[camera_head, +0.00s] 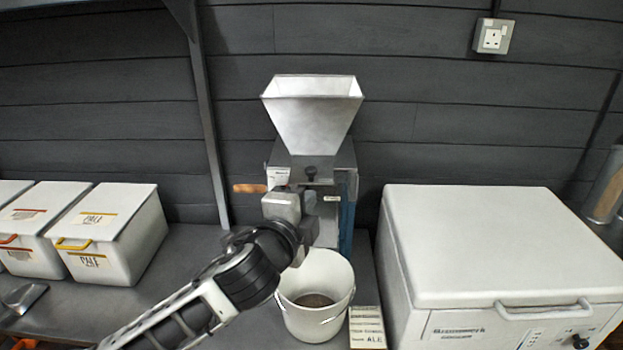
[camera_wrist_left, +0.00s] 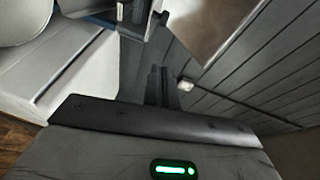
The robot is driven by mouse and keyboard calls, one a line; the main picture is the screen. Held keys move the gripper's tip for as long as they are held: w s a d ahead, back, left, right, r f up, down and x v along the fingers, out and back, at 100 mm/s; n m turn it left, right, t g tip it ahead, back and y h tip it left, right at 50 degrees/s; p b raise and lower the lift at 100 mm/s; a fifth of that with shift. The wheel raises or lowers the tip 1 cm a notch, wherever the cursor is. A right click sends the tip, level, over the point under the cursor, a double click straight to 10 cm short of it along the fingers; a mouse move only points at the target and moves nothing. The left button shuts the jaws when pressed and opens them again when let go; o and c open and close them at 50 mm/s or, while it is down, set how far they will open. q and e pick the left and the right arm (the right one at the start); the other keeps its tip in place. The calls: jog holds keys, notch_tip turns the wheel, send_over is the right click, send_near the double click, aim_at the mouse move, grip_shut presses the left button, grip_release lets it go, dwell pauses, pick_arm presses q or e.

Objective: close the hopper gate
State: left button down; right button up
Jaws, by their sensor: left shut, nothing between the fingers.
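The mill (camera_head: 345,185) stands against the back wall with a pale, flared hopper (camera_head: 312,115) on top. A small dark knob (camera_head: 310,173) shows on the mill's front just below the hopper; I take it as the gate's knob, but cannot tell how far the gate is open. My left gripper (camera_head: 307,200) is in front of the mill, below the knob, and hides part of its front. In the left wrist view, its fingers (camera_wrist_left: 163,88) are shut together and empty. The hopper (camera_wrist_left: 200,25) shows beyond them, at the top. My right gripper is not in view.
A white bucket (camera_head: 335,322) with some grain inside stands below the mill, close under my left arm. A wooden handle (camera_head: 250,188) sticks out left of the mill. White bins (camera_head: 135,240) stand left; a large white chest (camera_head: 490,245) stands right, with a label card (camera_head: 367,328) beside it.

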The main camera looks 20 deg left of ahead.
pick_arm(q)
send_near(312, 179)
jog(key=w+d+r, duration=0.2)
jog(key=w+d, duration=0.1)
jog(key=d, duration=0.1)
jog(key=w+a, duration=0.2)
jog(key=w, duration=0.1)
jog(key=shift+a+f+p, duration=0.15)
jog(key=shift+f+p, duration=0.2)
